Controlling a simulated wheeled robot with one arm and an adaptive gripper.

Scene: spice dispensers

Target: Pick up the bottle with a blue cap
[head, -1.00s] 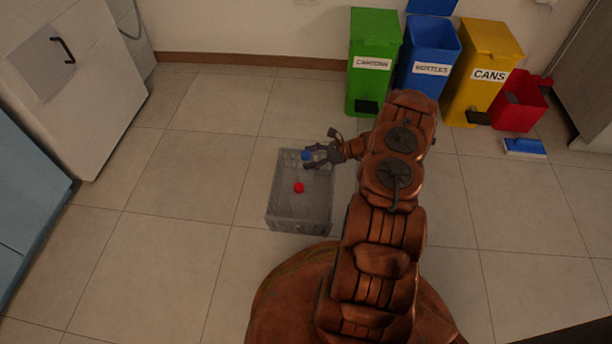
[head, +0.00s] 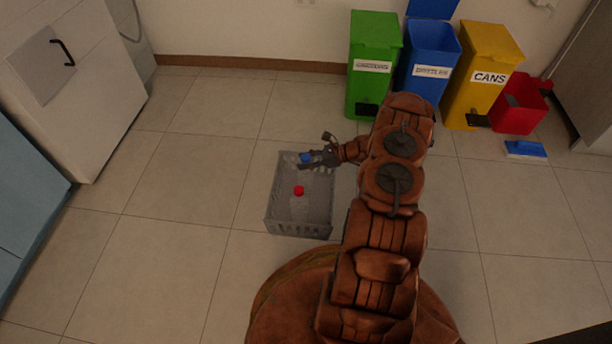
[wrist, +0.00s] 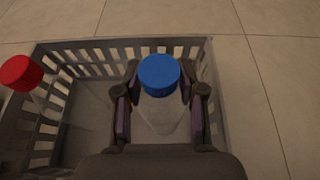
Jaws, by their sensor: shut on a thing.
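The bottle with a blue cap (wrist: 159,76) stands between my gripper's fingers in the wrist view, its clear body below the cap. In the head view the blue cap (head: 306,158) shows at the far end of the grey crate (head: 300,234). My gripper (wrist: 160,105) is shut on this bottle, with one finger on each side of it just below the cap. In the head view my gripper (head: 312,160) reaches over the crate from the right. Whether the bottle's base touches the crate floor is hidden.
A clear bottle with a red cap (wrist: 20,73) is in the crate to the left; its cap also shows in the head view (head: 298,190). Green (head: 373,65), blue (head: 428,62) and yellow (head: 482,75) bins stand at the back wall. The floor left of the crate is clear.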

